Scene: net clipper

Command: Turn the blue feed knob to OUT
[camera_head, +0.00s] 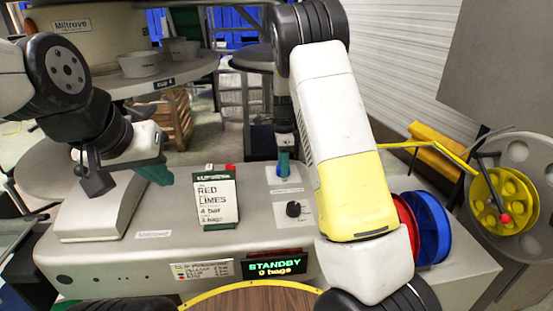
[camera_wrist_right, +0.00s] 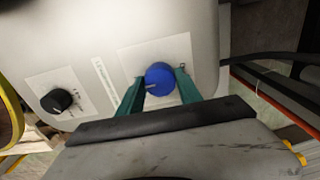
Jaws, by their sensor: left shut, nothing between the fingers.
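The blue feed knob (camera_wrist_right: 158,79) is on a pale label plate on the machine's grey top, in the right wrist view. Its white pointer mark faces left in that view, roughly toward the black knob. My right gripper (camera_wrist_right: 160,80) has its teal fingers on either side of the blue knob; whether they press on it is unclear. In the head view the right gripper (camera_head: 284,166) reaches down to the plate, and the knob is mostly hidden there. The lettering around it is unreadable. My left gripper (camera_head: 158,175) is shut and empty, above the machine's left part.
A black knob (camera_head: 293,209) is on the same panel, nearer me; it also shows in the wrist view (camera_wrist_right: 56,101). A RED LIMES card (camera_head: 214,201) stands left of it. A STANDBY display (camera_head: 275,264) is on the front. Red and blue reels (camera_head: 432,228) stand at the right.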

